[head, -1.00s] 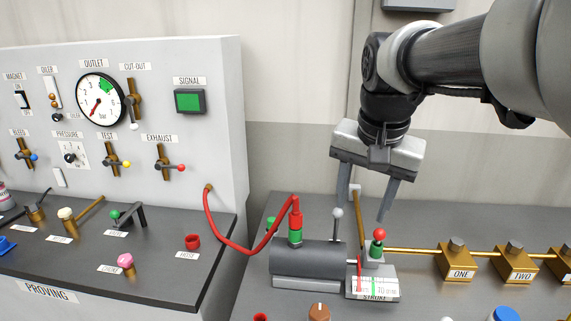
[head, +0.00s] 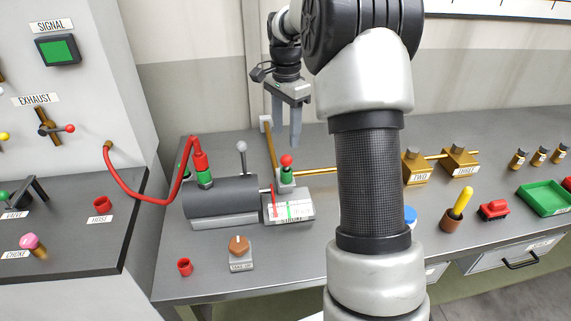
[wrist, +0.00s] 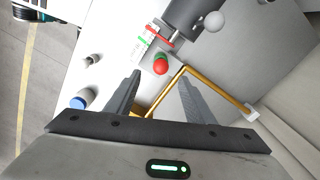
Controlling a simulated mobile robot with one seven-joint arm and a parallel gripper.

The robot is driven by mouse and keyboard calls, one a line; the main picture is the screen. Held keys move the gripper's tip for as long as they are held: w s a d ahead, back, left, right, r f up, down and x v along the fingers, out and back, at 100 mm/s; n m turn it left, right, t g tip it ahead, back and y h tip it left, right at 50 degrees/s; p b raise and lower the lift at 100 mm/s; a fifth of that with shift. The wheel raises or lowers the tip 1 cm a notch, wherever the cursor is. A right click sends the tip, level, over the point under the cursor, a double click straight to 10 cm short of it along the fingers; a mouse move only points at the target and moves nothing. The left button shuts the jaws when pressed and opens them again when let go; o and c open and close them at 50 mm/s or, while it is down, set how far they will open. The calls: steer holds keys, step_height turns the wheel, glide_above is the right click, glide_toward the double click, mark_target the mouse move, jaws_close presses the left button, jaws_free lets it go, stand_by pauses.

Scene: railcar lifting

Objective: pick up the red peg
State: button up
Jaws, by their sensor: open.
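The red peg (head: 287,160) has a round red head and stands upright in a green collar beside the stroke gauge (head: 289,207). In the wrist view its red head (wrist: 160,67) shows just beyond and between my fingertips, with a little green beside it. My gripper (head: 287,132) is open, pointing down above the peg, with its fingers apart and empty. In the wrist view my gripper (wrist: 159,78) has both fingers spread on either side of the peg's line. Whether the fingers are level with the head I cannot tell.
A dark cylinder (head: 220,196) with a red hose (head: 150,200) lies left of the peg. A brass lever (head: 271,145) and brass rod (head: 318,170) stand close to it. A knob (head: 239,246) sits in front. My forearm hides part of the bench.

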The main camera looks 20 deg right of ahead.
mark_target(287, 156)
step_height(287, 156, down, 10)
steer(key=shift+w+d+f+p, duration=0.15)
steer(key=shift+f+p, duration=0.1)
steer(key=shift+p, duration=0.2)
steer(key=shift+c, duration=0.5)
steer(key=c, duration=1.1)
